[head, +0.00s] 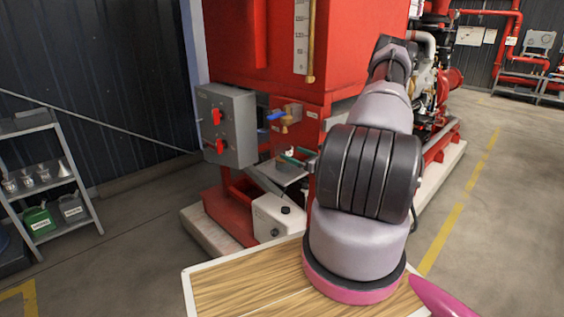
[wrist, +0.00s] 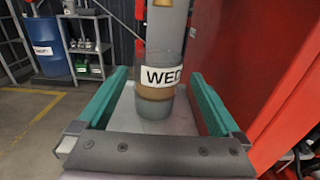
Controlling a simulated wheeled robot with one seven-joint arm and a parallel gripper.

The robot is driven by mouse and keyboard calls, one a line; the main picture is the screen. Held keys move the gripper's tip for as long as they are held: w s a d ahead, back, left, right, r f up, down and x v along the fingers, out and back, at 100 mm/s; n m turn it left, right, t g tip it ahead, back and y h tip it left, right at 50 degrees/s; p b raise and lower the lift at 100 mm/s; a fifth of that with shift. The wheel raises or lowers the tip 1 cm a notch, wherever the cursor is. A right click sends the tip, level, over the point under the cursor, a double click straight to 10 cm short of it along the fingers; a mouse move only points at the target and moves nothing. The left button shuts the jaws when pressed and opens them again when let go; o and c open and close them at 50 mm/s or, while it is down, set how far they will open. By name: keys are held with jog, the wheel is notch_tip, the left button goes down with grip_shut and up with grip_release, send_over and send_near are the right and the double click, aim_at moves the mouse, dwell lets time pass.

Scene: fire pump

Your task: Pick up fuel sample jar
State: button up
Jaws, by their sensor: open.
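My gripper (wrist: 159,75) is open, with one teal finger on each side of the jar and a visible gap to each. The jar's base rests on a pale shelf (wrist: 125,112). In the head view my gripper (head: 291,158) is at the small shelf below the brass tap, and the jar there is too small and covered to make out well.
A red tank (head: 285,60) rises close to my gripper's right side in the wrist view. A grey switch box (head: 227,125) and a blue-handled brass tap (head: 284,117) are nearby. A white container (head: 277,220) stands below. A shelf rack (head: 45,180) is far left.

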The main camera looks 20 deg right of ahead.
aim_at(279, 147)
jog(key=x, duration=0.8)
jog(key=shift+w+a+r, duration=0.1)
jog(key=shift+w+a, duration=0.15)
jog(key=shift+a, duration=0.05)
grip_shut()
